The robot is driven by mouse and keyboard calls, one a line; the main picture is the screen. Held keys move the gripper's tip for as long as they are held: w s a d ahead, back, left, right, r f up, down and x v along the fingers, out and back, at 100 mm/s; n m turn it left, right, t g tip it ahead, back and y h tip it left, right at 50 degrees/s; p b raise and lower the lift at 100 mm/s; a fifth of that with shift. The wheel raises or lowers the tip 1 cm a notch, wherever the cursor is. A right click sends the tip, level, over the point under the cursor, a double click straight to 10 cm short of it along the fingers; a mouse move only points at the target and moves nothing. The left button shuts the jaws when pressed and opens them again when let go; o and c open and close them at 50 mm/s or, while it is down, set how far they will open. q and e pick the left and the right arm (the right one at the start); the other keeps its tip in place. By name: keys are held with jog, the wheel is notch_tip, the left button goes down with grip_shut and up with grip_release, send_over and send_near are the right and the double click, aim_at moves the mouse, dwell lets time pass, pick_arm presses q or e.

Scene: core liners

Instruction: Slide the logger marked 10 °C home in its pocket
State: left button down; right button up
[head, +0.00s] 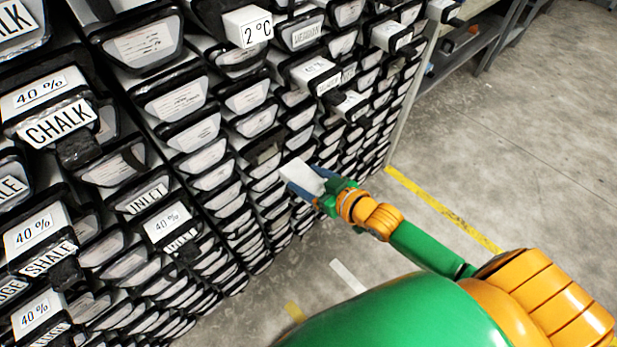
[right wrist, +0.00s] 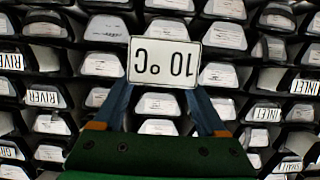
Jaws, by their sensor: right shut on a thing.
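The logger marked 10 °C (right wrist: 164,62) shows in the right wrist view as a white plate with its label upside down. My right gripper (right wrist: 160,95) is shut on it, with a blue finger at each side. In the head view the logger (head: 302,176) is a pale block at the face of the rack, and my right gripper (head: 312,190) holds its near end. The logger's far end and its pocket are hidden, so I cannot tell how deep it sits. My left gripper is not in view.
A rack (head: 215,130) of many dark-rimmed pockets fills the left. Some blocks stick out, such as the one marked 2 °C (head: 248,27) and the CHALK one (head: 58,124). Open concrete floor (head: 530,130) with a yellow line (head: 445,210) lies to the right.

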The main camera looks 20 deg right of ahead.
aim_at(285, 166)
jog(key=shift+d+r, duration=0.1)
jog(key=shift+r, duration=0.1)
jog(key=w, duration=0.1)
jog(key=w+a, duration=0.1)
jog(key=w, duration=0.1)
jog(key=w+a+b, duration=0.1)
jog(key=w, duration=0.1)
jog(key=shift+a+f, duration=0.1)
jog(key=shift+f, duration=0.2)
jog(key=shift+w+a+r, duration=0.1)
jog(key=shift+w, duration=0.15)
jog(key=shift+w+d, duration=0.15)
jog(key=shift+d, duration=0.1)
jog(key=shift+a+r, duration=0.1)
jog(key=shift+a, duration=0.1)
jog(key=shift+a, duration=0.1)
jog(key=shift+s+a, duration=0.2)
jog(key=shift+a, duration=0.2)
